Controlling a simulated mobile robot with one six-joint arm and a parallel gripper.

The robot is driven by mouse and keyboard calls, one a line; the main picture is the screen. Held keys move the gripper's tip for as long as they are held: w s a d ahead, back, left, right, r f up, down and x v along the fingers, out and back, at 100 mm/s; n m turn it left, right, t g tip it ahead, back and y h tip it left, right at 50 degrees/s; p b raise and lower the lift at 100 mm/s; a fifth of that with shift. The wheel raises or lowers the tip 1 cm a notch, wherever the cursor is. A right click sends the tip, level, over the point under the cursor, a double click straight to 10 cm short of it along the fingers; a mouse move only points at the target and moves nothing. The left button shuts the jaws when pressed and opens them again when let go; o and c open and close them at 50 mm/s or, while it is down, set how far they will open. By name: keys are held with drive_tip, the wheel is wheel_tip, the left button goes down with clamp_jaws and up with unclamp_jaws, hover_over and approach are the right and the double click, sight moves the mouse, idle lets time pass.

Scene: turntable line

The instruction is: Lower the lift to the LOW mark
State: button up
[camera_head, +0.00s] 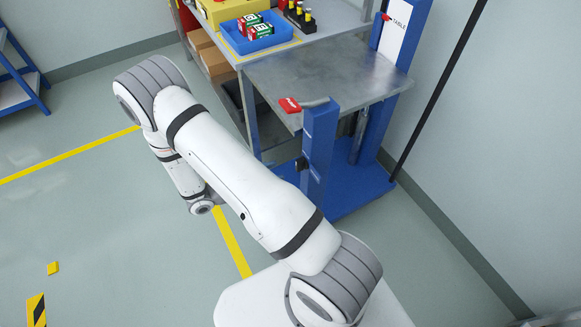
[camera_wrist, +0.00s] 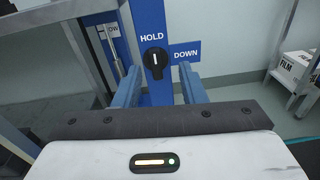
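The lift has a blue frame (camera_head: 320,150) and a grey metal platform (camera_head: 325,75). A red pointer (camera_head: 386,17) stands beside the word TABLE on the white scale plate (camera_head: 398,32). A black knob (camera_wrist: 155,62) sits on the blue post, its white line upright toward the word HOLD; a DOWN plate (camera_wrist: 185,53) is to its right. The knob also shows small in the head view (camera_head: 301,164). My gripper (camera_wrist: 160,74) is open and empty, its blue fingers to the left and right below the knob. I cannot tell whether they touch it. A white plate partly reads "OW" (camera_wrist: 113,30).
A bench beside the lift holds a blue tray (camera_head: 262,38) with small boxes, a yellow case (camera_head: 222,10) and several bottles. A FILM box (camera_wrist: 295,68) stands at right. The floor at left is mostly clear.

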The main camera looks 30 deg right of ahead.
sight(296, 164)
drive_tip(key=shift+n+t+h, duration=0.3)
drive_tip(key=shift+n+t, duration=0.3)
drive_tip(key=d, duration=0.2)
drive_tip(key=d+f, duration=0.1)
drive_tip(key=d, duration=0.4)
drive_tip(key=shift+w+d+f+p, duration=0.25)
drive_tip(key=shift+f+p, duration=0.1)
drive_tip(key=shift+f, duration=0.05)
